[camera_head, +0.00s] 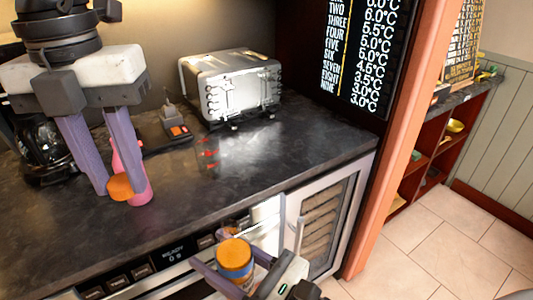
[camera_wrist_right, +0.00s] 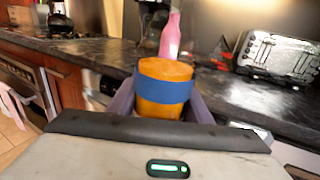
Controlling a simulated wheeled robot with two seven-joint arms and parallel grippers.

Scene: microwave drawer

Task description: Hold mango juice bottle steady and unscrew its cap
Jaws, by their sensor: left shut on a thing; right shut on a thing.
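The orange bottle with a blue band (camera_head: 235,262), seemingly the mango juice, is between the purple fingers of my right gripper (camera_head: 238,272), which is shut on it in front of the counter's front edge. It also shows upright in the right wrist view (camera_wrist_right: 165,88), with a wide orange top. My left gripper (camera_head: 119,190) is over the counter at the left, fingers pointing down. It is shut on a flat orange round piece (camera_head: 120,187) that looks like a cap, apart from the orange bottle.
A pink bottle (camera_head: 138,178) stands on the dark counter (camera_head: 285,150) behind my left fingers. It also shows in the right wrist view (camera_wrist_right: 170,35). A silver toaster (camera_head: 238,88), a small clear red-marked glass (camera_head: 207,152) and a coffee maker (camera_head: 40,150) stand there too.

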